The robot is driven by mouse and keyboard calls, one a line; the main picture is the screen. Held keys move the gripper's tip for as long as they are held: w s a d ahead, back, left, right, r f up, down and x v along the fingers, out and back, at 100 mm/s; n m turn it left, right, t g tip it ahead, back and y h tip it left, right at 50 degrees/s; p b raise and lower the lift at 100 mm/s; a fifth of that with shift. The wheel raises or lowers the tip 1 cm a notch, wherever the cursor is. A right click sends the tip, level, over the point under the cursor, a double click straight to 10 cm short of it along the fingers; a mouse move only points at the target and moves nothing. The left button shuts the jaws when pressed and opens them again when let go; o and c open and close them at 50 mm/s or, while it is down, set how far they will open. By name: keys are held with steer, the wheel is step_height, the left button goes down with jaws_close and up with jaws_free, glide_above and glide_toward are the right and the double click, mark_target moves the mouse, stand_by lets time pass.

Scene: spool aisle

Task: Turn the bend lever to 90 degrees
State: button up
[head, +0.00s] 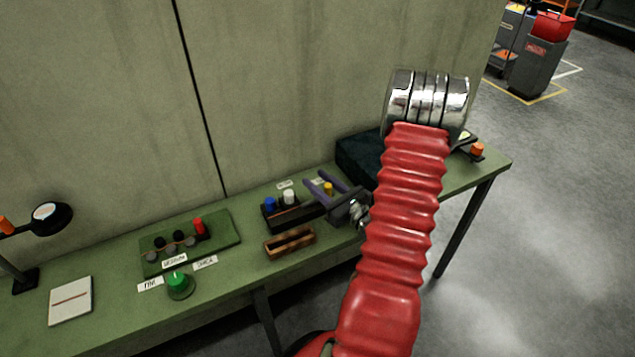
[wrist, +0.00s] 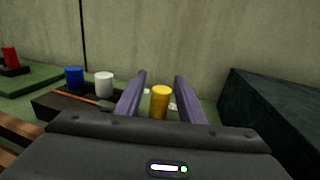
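A black bending block (head: 296,214) stands on the green bench, with a blue post (head: 270,203) and a white post (head: 289,196) on it. In the wrist view a thin orange rod (wrist: 75,97) lies along the block (wrist: 45,104) in front of the blue post (wrist: 74,77) and white post (wrist: 104,84). A yellow upright knob (head: 328,188), apparently the lever's handle, is right of the posts. My gripper (head: 318,180) is open. In the wrist view its purple fingers (wrist: 160,76) stand either side of the yellow knob (wrist: 160,101), with gaps visible. The lever arm under the knob is hidden.
A dark box (head: 357,158) stands close right of my gripper. A wooden tray (head: 289,243) lies in front of the block. Left are a green board (head: 222,229) with pegs and a green button (head: 179,284). The wall (head: 270,90) rises behind the bench.

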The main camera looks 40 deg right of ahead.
steer(key=shift+w, duration=0.1)
steer(key=shift+c, duration=0.4)
jaws_close()
